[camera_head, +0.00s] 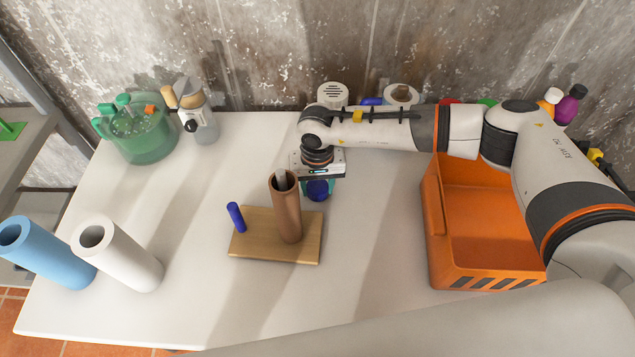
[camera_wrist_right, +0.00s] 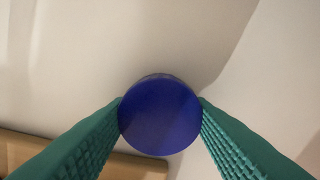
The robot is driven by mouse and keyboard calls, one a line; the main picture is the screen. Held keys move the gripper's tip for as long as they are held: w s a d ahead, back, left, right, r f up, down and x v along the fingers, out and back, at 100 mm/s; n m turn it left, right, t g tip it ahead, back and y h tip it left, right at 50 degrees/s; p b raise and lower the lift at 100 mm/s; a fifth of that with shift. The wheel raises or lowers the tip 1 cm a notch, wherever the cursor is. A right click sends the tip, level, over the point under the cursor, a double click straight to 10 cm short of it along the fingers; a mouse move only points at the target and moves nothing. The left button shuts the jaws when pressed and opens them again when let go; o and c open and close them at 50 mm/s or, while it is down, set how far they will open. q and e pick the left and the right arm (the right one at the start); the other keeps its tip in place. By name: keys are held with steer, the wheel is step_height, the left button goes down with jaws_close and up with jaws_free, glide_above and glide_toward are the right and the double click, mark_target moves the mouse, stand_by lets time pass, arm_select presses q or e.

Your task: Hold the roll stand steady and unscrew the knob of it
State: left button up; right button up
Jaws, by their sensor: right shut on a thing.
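The roll stand has a flat wooden base (camera_head: 254,246) on the table, with a short blue peg (camera_head: 236,217) at its left. A brown roll (camera_head: 288,218) stands upright on the base, and the pale tip of the post (camera_head: 281,178) shows inside its open top. The blue round knob (camera_head: 318,190) is off the post, just behind and right of the roll. My right gripper (camera_head: 318,184) is shut on it from above; in the right wrist view the knob (camera_wrist_right: 160,115) sits between the teal fingers. My left gripper is not in view.
An orange crate (camera_head: 480,270) stands to the right. A white roll (camera_head: 130,262) and a blue roll (camera_head: 45,255) are at the left front. A green pot (camera_head: 142,140) and a bottle (camera_head: 203,123) stand at the back left. The table (camera_head: 190,310) is clear in front.

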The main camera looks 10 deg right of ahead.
steer(key=shift+f, duration=0.15)
steer(key=shift+f, duration=0.1)
steer(key=o, duration=1.1)
